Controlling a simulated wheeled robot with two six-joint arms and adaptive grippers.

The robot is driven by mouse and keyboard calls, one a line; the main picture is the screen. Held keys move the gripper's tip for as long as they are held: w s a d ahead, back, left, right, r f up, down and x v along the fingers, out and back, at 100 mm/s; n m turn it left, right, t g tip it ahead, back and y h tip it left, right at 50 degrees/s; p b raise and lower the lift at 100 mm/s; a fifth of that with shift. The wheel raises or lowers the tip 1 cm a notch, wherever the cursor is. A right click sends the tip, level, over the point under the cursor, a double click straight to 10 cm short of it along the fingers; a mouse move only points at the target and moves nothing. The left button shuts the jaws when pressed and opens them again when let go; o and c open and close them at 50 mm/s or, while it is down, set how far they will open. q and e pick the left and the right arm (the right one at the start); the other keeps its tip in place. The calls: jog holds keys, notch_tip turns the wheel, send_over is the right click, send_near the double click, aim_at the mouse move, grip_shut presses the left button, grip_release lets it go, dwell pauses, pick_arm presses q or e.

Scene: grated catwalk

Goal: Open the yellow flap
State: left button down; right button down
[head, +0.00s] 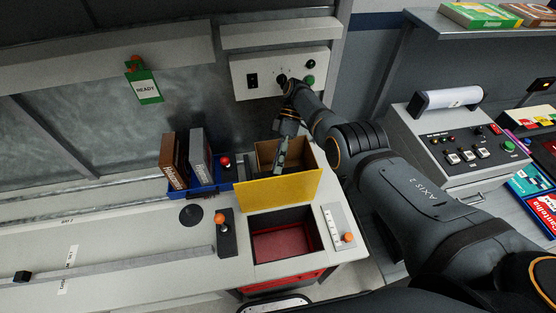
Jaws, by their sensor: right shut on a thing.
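The yellow flap (293,190) stands tilted up at the back edge of a red-lined opening (283,242) in the pale counter. The opening is uncovered in front of it. My right gripper (279,168) reaches down from behind and above, and is shut on the flap's top edge, left of its middle. The exact contact of the fingertips is small and partly hidden. My left gripper is not in the head view.
Behind the flap is an open brown box (268,150). Left stand a blue holder (207,190) with books, a red button (225,160) and an orange-topped lever (226,232). A slider panel (339,232) is right of the opening. The counter's left front is mostly clear.

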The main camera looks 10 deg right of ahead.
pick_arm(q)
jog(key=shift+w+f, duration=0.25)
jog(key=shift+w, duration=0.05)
pick_arm(e)
jog(key=shift+s+f, duration=0.25)
jog(key=shift+f, duration=0.9)
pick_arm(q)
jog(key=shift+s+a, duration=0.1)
pick_arm(e)
jog(key=shift+s, duration=0.1)
jog(key=c, duration=1.5)
grip_release()
jog(key=shift+c, duration=0.2)
jog(key=shift+o, duration=1.1)
jog(key=shift+w+f, duration=0.2)
jog(key=shift+w, duration=0.3)
jog(key=shift+o, duration=0.2)
jog(key=shift+w, duration=0.1)
jog(key=shift+s+r, duration=0.2)
jog(key=shift+c, duration=0.6)
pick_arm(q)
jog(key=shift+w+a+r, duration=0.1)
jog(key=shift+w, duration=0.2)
pick_arm(e)
jog(key=shift+w, duration=0.1)
